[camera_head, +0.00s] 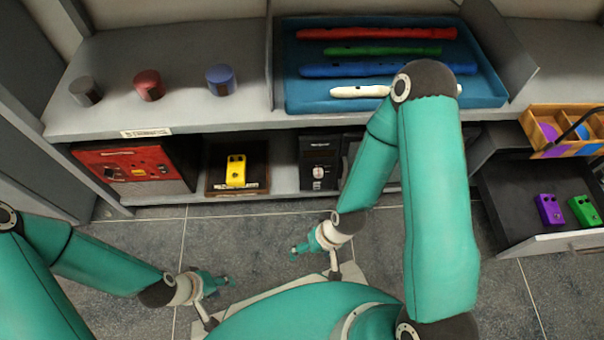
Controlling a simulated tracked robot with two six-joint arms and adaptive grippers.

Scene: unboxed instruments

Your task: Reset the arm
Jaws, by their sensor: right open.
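My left gripper (222,283) is low at the left front, over the floor, at the end of my green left arm. It is small in the picture and I cannot tell whether its fingers are apart. My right gripper (298,250) hangs over the floor near the middle, below the shelf front, with my bent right arm rising above it. It is open, with nothing seen between its fingers. Neither gripper touches any instrument or shelf.
A blue tray (292,75) with several recorders lies on the upper shelf; my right arm hides part of it. Grey, red and blue cylinders stand left. A yellow pedal (236,171) sits below. A drawer (510,207) with purple and green pedals juts out right.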

